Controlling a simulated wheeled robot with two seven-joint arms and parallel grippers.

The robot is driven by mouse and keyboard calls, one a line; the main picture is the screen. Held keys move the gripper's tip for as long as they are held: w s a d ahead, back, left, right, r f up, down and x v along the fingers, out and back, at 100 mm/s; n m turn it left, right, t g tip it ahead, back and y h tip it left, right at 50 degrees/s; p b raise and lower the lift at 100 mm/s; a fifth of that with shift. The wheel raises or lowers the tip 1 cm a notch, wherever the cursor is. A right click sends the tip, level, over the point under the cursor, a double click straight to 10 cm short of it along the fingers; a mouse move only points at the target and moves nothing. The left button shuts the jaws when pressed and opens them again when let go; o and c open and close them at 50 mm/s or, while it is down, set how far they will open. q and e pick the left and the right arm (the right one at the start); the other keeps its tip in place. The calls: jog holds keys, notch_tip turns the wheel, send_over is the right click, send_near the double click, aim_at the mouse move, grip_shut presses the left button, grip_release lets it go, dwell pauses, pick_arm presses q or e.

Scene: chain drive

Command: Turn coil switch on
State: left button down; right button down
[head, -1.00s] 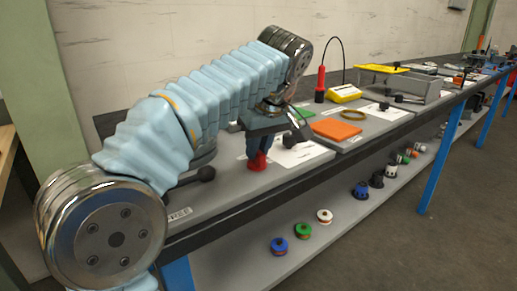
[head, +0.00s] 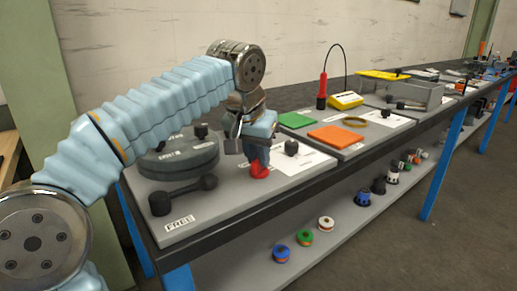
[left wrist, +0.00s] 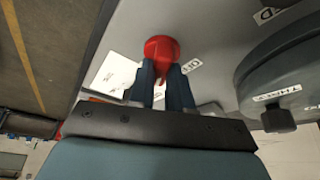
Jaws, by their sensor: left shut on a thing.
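A red knob-like part (head: 258,171) sits on the grey panel near the table's front edge; I take it to be the coil switch. My left gripper (head: 258,157) points down at it, its blue fingers shut on it. In the left wrist view the red part (left wrist: 161,46) shows between the fingertips of the left gripper (left wrist: 162,72), with a red pointer toward the gripper. A label lies beside it, partly hidden by the fingers. My right gripper is not in view.
Green (head: 296,120) and orange (head: 336,136) plates lie to the right. A lower shelf holds several coloured spools.

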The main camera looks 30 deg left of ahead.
pick_arm(q)
jog(key=m+h, duration=0.1)
jog(key=m, duration=0.1)
jog(key=m+h+p, duration=0.1)
jog(key=m, duration=0.2)
jog(key=shift+a+g, duration=0.15)
jog(key=shift+g, duration=0.15)
jog(key=shift+m, duration=0.3)
jog(key=c, duration=1)
grip_release()
jog(key=shift+c, duration=0.2)
jog(key=v, duration=1.3)
jog(key=shift+s+a+r, duration=0.15)
jog(key=shift+s+r, duration=0.1)
jog(key=shift+r, duration=0.05)
